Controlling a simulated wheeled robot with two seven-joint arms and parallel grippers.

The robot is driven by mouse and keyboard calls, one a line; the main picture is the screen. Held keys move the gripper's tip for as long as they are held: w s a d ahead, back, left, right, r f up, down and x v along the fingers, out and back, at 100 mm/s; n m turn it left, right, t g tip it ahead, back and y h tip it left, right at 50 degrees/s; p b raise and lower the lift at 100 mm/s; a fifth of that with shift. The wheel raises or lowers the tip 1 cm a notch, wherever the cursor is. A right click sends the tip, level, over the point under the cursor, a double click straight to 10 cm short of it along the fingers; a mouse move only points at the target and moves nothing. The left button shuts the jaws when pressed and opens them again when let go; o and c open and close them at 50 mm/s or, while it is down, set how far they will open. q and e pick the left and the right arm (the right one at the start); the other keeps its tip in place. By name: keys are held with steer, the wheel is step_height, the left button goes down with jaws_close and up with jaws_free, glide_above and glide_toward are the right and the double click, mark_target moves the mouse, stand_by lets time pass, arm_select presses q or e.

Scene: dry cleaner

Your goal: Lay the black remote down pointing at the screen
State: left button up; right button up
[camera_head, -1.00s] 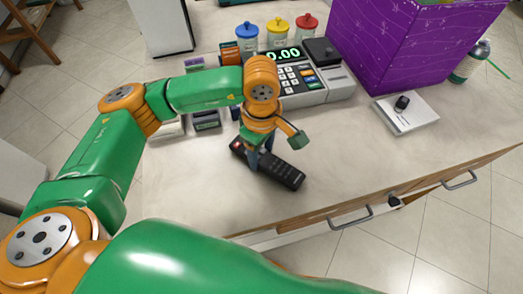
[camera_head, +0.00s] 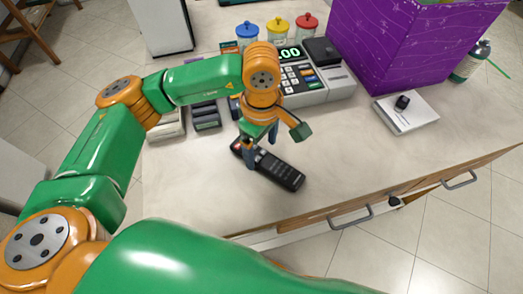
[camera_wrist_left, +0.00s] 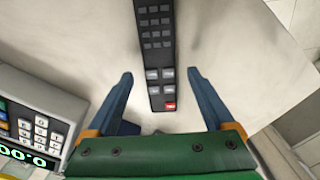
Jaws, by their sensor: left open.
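The black remote (camera_head: 283,172) lies flat on the counter, its red-button end at the upper left and its other end toward the lower right. In the left wrist view the remote (camera_wrist_left: 156,40) runs lengthwise between the fingers, its red button nearest the gripper's palm. My left gripper (camera_head: 261,153) is open over the red-button end, with a finger on each side and visible gaps to the remote. The lit display (camera_head: 289,53) of the cash register, in front of the remote's red-button end, reads digits. My right gripper is not in view.
The cash register (camera_head: 305,88) stands behind my gripper, with small dark devices (camera_head: 205,115) to its left. Lidded jars (camera_head: 277,30) stand behind it. The counter right of the remote is clear.

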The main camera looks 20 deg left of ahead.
mark_target(261, 157)
arm_select(q)
step_height(261, 157, up, 10)
steer(key=shift+f, duration=0.25)
stand_by(0.3)
